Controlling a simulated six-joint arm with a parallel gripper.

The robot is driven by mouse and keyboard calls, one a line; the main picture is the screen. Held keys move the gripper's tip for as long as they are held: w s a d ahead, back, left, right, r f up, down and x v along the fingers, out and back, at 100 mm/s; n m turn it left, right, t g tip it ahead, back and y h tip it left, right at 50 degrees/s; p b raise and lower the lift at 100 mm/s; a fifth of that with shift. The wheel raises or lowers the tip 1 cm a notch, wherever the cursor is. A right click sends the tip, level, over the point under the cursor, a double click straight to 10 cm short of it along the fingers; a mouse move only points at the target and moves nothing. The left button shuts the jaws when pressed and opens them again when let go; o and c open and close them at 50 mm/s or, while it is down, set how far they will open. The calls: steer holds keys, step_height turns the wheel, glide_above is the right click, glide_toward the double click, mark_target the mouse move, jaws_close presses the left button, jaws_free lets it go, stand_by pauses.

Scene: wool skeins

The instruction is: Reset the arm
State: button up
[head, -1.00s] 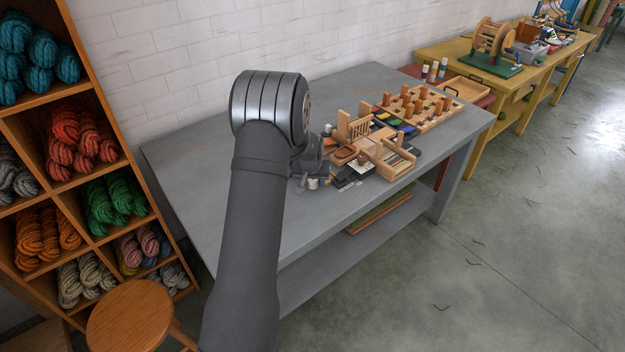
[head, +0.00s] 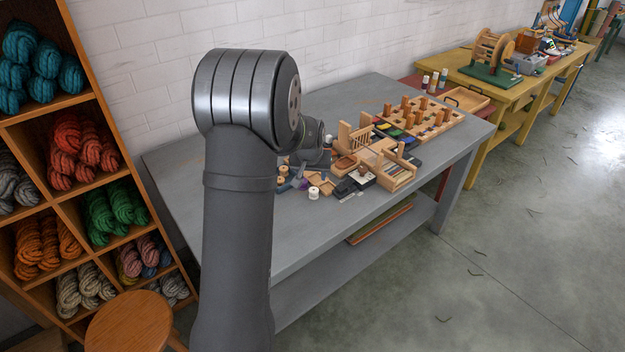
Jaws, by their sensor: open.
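My arm rises from the bottom of the head view, its large grey joint standing in front of the bench. My wrist shows behind it, low over the clutter on the bench. My gripper (head: 298,179) is small and partly hidden below the wrist; it is open, and I see nothing held in it. The grey bench (head: 230,166) stands against the white wall. Small wooden spools (head: 313,192) and a wooden tray lie close by my gripper. Whether it touches any of them I cannot tell.
Wooden frames (head: 396,175), a black box (head: 345,188) and a peg board (head: 440,117) crowd the bench's right half. Its left part is bare. A shelf (head: 78,198) of wool skeins and a round stool (head: 128,322) stand left. A yellow table (head: 520,90) stands far right.

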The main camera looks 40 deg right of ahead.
mark_target(314, 190)
steer(key=shift+s+a+r, duration=0.1)
steer(key=shift+s+r, duration=0.05)
steer(key=shift+r, duration=0.2)
steer(key=shift+f, duration=0.1)
steer(key=x, duration=1.2)
steer(key=shift+r, duration=1.2)
steer(key=shift+f, duration=0.1)
